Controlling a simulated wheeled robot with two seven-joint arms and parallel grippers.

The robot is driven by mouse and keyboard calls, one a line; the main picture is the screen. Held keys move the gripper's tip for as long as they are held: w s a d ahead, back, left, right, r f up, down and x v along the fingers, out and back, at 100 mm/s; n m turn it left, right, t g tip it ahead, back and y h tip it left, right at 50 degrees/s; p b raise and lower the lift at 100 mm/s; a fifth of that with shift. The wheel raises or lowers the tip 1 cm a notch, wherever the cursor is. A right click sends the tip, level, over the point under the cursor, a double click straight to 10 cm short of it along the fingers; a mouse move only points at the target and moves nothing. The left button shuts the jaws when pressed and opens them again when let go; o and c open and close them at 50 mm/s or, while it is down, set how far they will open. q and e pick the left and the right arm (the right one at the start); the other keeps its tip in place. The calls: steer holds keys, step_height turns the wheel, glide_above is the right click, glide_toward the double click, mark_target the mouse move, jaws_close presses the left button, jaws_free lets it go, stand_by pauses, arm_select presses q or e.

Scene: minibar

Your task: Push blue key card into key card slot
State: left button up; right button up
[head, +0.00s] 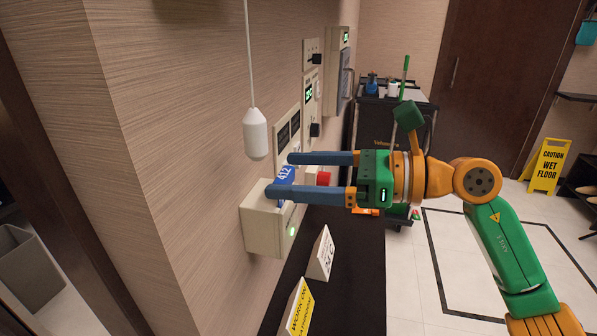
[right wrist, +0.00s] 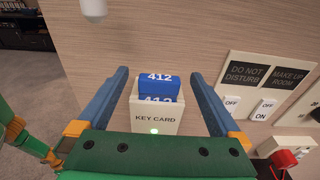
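The blue key card (head: 284,176), marked 412, stands upright at the top of the cream key card slot (head: 262,226). In the right wrist view the card (right wrist: 160,84) rises from the box labelled KEY CARD (right wrist: 155,120), its lower part hidden by the box. A green light glows on the box front. My right gripper (head: 279,175) is open, one finger on each side of the card. In the right wrist view (right wrist: 160,74) gaps show between the fingers and the card. My left gripper is not in view.
A white pull-cord handle (head: 256,134) hangs just above the slot. Switch panels (head: 287,132) and a red knob (head: 323,178) are on the wall beyond. Folded signs (head: 297,308) stand on the dark counter below. A cart (head: 395,120) and a yellow wet-floor sign (head: 547,165) stand farther off.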

steer(key=b+v, duration=0.2)
steer(key=v, duration=0.5)
steer(key=shift+b, duration=0.35)
